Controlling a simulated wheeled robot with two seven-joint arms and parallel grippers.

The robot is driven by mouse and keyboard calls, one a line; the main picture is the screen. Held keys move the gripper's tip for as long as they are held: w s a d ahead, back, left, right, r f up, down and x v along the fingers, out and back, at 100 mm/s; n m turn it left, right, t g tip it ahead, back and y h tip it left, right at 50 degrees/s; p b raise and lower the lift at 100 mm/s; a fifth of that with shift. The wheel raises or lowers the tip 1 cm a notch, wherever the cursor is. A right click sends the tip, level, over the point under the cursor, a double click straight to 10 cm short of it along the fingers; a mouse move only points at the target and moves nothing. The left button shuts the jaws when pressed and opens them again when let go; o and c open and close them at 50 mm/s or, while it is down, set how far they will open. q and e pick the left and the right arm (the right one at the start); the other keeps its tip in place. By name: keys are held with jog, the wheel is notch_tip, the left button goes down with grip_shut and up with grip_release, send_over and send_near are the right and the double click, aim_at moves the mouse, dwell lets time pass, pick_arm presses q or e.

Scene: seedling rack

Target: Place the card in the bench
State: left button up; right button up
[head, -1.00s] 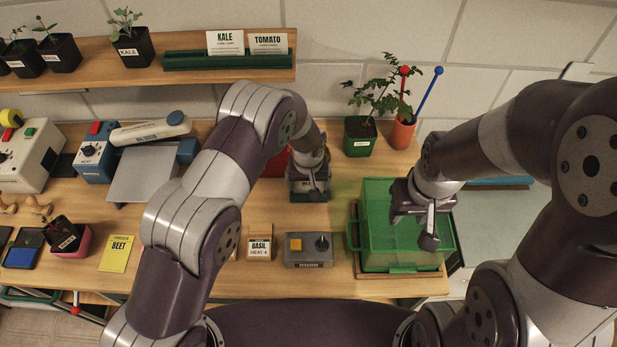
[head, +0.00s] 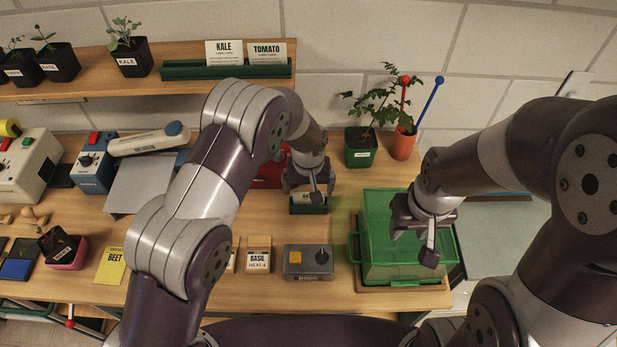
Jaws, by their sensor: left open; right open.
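A white BASIL card (head: 258,257) stands near the front of the wooden bench (head: 190,275). White KALE (head: 224,53) and TOMATO (head: 267,53) cards stand in a green holder on the upper shelf. My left gripper (head: 312,192) is open at the middle of the bench, over or just behind a small dark green holder with a pale label (head: 308,199); the gripper partly hides it, and I cannot tell whether they touch. My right gripper (head: 427,245) is open over the translucent green box (head: 385,255). Neither gripper visibly holds anything.
A grey box with a yellow button and a knob (head: 308,262) sits between the BASIL card and the green box. A potted plant (head: 360,147) and an orange pot with two sticks (head: 403,142) stand behind. A yellow BEET packet (head: 111,266) lies at left.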

notch_tip(320, 180, down, 3)
jog(key=shift+r+b, duration=0.2)
jog(key=shift+b, duration=0.8)
pick_arm(q)
notch_tip(320, 180, up, 8)
jog(key=s, duration=0.1)
pick_arm(e)
jog(key=shift+w+d, duration=0.15)
jog(key=shift+w, duration=0.05)
jog(key=shift+s+a+r, duration=0.1)
jog(key=shift+s+a, duration=0.25)
jog(key=shift+s, duration=0.15)
jog(key=shift+d, duration=0.15)
jog(key=shift+w+d, duration=0.15)
jog(key=shift+w, duration=0.3)
jog(key=shift+s, duration=0.25)
pick_arm(q)
jog(key=s+a+r, duration=0.2)
jog(key=s+a, duration=0.7)
jog(key=s+a+r, duration=0.3)
jog(key=s+a, duration=0.6)
jog(key=s, duration=0.1)
jog(key=shift+a, duration=0.15)
jog(key=shift+w+f, duration=0.1)
pick_arm(e)
jog(key=shift+w, duration=0.15)
